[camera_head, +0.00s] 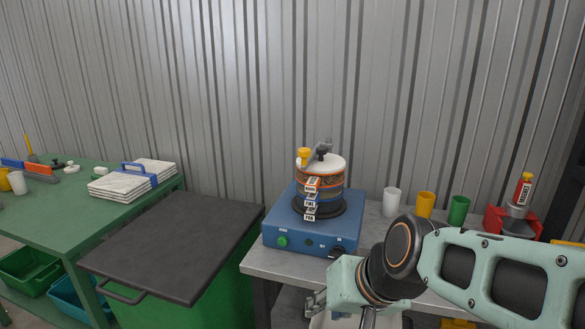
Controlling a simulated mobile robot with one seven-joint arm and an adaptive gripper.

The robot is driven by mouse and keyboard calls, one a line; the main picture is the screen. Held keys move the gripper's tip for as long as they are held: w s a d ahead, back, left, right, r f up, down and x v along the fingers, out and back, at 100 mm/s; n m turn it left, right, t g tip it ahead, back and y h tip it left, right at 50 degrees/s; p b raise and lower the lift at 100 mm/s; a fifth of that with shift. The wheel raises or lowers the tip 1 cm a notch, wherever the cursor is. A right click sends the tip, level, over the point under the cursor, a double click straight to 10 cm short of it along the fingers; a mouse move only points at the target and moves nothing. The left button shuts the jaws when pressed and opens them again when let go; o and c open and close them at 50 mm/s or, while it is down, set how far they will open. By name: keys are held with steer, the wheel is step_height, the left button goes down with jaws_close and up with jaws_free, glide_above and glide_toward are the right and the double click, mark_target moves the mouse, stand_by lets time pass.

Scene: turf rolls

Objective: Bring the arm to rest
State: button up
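My arm (490,272) reaches in from the right edge, and its wrist is low in the picture, in front of the grey bench (275,262). Only a small grey part of what looks like my gripper (316,301) shows at the left of the wrist, near the bottom edge. The fingertips cannot be made out, so I cannot tell whether it is open or shut or holds anything. The wrist hides part of the bench's front.
A blue machine (312,232) with a stack of labelled sieves (320,180) stands on the bench behind my wrist. A dark-lidded green bin (175,240) and green table (75,215) are left.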

steer(key=s+d+r+h, duration=0.3)
steer(key=s+d+r, duration=0.1)
steer(key=s+d, duration=0.25)
step_height(320, 180, up, 17)
steer(key=p, duration=1.7)
steer(key=shift+s, duration=0.45)
